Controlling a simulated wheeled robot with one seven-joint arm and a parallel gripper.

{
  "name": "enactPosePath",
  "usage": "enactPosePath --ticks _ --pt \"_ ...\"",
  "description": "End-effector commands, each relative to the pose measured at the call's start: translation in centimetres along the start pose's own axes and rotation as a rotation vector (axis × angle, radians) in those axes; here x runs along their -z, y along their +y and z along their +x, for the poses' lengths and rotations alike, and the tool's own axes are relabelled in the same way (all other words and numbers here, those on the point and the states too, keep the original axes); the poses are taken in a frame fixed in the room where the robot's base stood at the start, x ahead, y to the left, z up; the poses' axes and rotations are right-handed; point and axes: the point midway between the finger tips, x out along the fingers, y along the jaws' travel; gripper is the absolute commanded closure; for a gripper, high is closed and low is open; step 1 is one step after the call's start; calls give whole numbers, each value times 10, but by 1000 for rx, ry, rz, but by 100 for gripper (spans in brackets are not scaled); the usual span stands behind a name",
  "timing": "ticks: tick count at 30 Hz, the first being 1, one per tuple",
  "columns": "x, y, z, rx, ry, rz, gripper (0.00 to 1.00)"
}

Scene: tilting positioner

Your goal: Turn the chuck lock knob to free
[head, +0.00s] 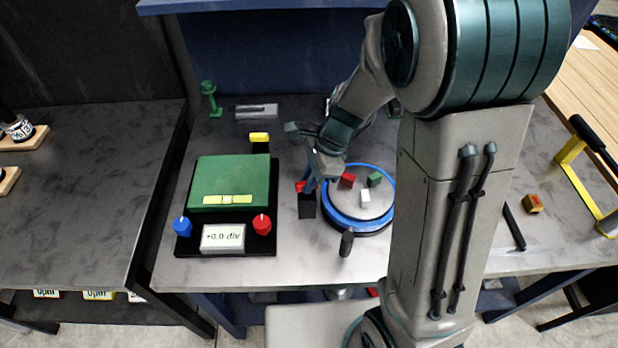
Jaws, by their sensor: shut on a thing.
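A red knob (299,187) sits on top of a small black post (307,208), just left of the round chuck. I take it for the chuck lock knob. The chuck is a grey disc with a blue ring (357,223) and carries a red, a green and a white block. My gripper (311,184) reaches down over the post and is shut on the red knob. My fingers partly hide the knob, so its turned angle cannot be told.
Left stands a black-based unit with a green plate (230,175), a blue knob (182,226), another red knob (262,224) and a display (223,237). A yellow knob (259,137) is behind it. A dark handle (346,243) stands in front of the chuck.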

Motion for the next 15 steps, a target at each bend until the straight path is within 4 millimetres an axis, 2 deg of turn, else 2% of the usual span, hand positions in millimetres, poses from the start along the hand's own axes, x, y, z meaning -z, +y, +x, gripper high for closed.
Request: enactPosePath --ticks 15 --pt "-1 -4 0 -187 0 -452 100"
